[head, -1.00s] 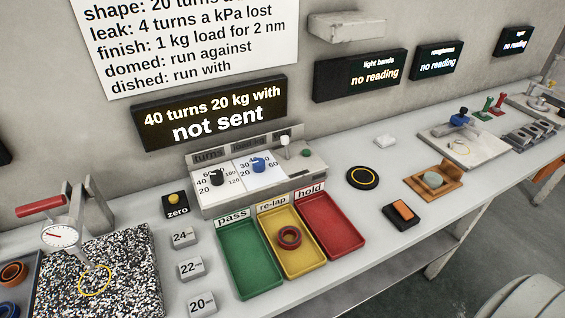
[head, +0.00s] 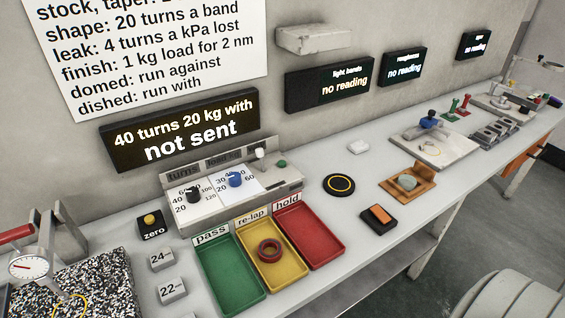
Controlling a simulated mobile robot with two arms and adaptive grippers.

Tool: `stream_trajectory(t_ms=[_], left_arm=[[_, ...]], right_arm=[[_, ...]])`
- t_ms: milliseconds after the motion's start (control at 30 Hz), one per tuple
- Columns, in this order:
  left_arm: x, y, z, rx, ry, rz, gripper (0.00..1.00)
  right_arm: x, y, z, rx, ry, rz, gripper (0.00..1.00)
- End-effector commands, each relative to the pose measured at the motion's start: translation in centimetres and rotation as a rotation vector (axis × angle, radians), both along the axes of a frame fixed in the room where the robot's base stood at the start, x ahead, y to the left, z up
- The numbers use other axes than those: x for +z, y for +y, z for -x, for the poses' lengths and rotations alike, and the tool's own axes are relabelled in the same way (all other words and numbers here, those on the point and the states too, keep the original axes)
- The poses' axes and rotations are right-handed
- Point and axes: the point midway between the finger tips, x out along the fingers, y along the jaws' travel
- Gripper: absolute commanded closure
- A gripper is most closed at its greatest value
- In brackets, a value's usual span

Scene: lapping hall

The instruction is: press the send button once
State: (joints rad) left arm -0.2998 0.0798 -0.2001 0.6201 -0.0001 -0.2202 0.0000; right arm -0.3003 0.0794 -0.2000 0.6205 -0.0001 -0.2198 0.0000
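A grey control box (head: 283,177) stands on the bench against the wall. Its sloped top has a black knob (head: 193,195) under "turns" and a blue knob (head: 236,180) under the load label. At its right end are a white-tipped lever or knob (head: 260,155) and a small green button (head: 282,164). A third label behind them is too small to read, so I cannot confirm which is the send button. The display (head: 182,131) above reads "40 turns 20 kg with not sent". Neither of my grippers is in view.
Green (head: 231,270), yellow (head: 281,277) and red (head: 322,250) trays lie in front of the box; a dark red ring (head: 269,250) lies in the yellow one. A zero button (head: 150,221) is to the left. A black disc (head: 339,185) and an orange-topped block (head: 379,216) lie right.

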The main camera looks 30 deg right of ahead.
Motion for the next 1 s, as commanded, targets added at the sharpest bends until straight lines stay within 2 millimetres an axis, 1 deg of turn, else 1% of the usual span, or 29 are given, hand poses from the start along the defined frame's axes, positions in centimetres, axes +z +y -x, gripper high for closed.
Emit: stream_trajectory(t_ms=[33, 200, 1000], left_arm=[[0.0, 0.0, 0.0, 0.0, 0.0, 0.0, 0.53], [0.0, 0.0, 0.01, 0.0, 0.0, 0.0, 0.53], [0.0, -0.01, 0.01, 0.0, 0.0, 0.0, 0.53]], right_arm=[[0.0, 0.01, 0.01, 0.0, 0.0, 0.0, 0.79], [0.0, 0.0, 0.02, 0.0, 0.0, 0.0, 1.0], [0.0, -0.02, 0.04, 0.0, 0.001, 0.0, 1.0]])
